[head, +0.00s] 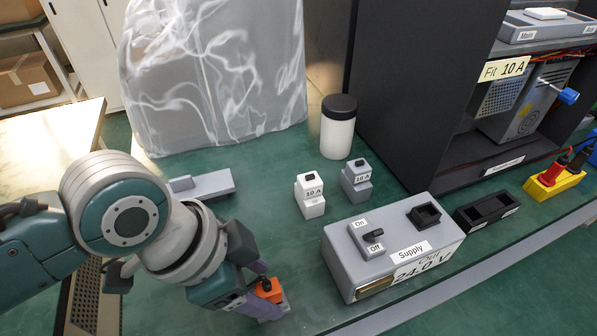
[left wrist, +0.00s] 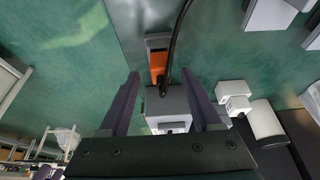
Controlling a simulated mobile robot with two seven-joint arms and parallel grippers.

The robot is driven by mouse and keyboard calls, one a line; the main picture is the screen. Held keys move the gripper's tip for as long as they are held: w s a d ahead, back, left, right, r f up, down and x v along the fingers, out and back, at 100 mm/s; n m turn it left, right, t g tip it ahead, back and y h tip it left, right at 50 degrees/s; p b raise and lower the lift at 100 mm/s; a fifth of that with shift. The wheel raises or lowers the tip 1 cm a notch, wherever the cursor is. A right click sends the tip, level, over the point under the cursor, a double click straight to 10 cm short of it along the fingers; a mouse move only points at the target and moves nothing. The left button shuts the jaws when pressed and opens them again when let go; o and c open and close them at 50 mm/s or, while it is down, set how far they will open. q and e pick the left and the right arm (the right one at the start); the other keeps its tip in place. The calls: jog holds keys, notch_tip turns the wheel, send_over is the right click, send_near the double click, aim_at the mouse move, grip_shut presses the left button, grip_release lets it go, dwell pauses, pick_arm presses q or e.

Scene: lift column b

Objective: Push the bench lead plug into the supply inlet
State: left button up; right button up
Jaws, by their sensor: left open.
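The bench lead plug (head: 268,287) is orange with a black top and sits low at the front left of the bench. In the left wrist view the orange plug (left wrist: 157,64) shows with a black cable running up from it. My left gripper (head: 272,291) is open, with its dark fingers on either side of the plug in the head view; I cannot tell whether they touch it. The grey supply box (head: 347,265) stands to the right, labelled "Supply" and "24.0 V". A black open socket (head: 425,214), apparently the inlet, is on its top and looks empty.
A white bottle (head: 338,135) and dark cabinet (head: 400,90) stand behind. A grey slab (head: 208,185) lies left.

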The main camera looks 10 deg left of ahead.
pick_arm(q)
jog(key=shift+x, duration=1.2)
grip_shut()
